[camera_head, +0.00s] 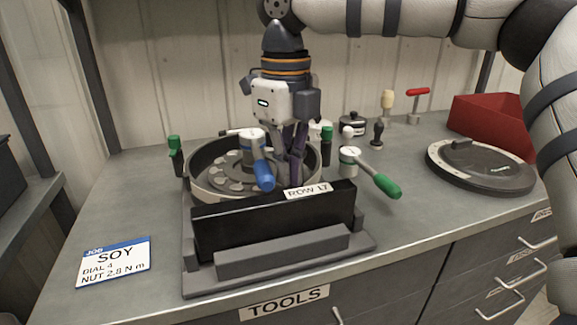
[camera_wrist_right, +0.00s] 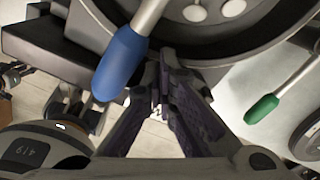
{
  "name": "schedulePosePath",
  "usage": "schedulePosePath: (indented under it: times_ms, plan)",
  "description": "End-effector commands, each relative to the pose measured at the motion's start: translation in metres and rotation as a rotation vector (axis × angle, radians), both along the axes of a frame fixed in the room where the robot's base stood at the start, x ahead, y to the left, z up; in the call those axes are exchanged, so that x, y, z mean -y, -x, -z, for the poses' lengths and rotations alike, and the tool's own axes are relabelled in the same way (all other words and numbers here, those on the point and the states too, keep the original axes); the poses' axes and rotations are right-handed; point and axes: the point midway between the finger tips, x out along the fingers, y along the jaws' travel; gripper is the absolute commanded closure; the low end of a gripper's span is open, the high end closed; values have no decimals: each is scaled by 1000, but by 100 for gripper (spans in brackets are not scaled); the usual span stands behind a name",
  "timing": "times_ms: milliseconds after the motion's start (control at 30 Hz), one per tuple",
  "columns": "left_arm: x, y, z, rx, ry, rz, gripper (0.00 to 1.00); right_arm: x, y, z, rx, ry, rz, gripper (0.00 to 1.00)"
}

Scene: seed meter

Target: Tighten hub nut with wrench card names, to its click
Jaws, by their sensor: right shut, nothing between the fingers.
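The job card (camera_head: 114,262) at the front left reads SOY, DIAL 4, NUT 2.8 N m. A blue-handled wrench (camera_head: 263,175) has its round head over the hub in the middle of the seed meter (camera_head: 203,188). Its blue handle (camera_wrist_right: 122,62) also shows in the right wrist view. The hub nut is hidden under that head. A green-handled wrench (camera_head: 380,184) stands right of the meter. My right gripper (camera_head: 295,178) points down just right of the blue handle, shut and empty. Its fingertips (camera_wrist_right: 166,60) appear apart from the handle. My left gripper is out of view.
A black front plate (camera_head: 270,224) marked ROW 17 stands before the meter. A dark round lid (camera_head: 483,165) and a red bin (camera_head: 490,125) are at the right. Small knobs and a red-handled tool (camera_head: 416,100) stand at the back. The bench is clear near the card.

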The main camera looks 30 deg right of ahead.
Motion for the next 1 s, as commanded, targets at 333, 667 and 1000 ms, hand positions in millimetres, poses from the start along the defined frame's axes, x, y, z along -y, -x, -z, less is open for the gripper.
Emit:
schedulePosePath:
  times_ms: [333,667,1000]
  plan:
    - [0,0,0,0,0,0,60,-18,-1,0,0,0,-2,100]
    - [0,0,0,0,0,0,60,-25,-1,0,-1,-1,0,100]
    - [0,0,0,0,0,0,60,-32,-3,0,-1,0,-2,100]
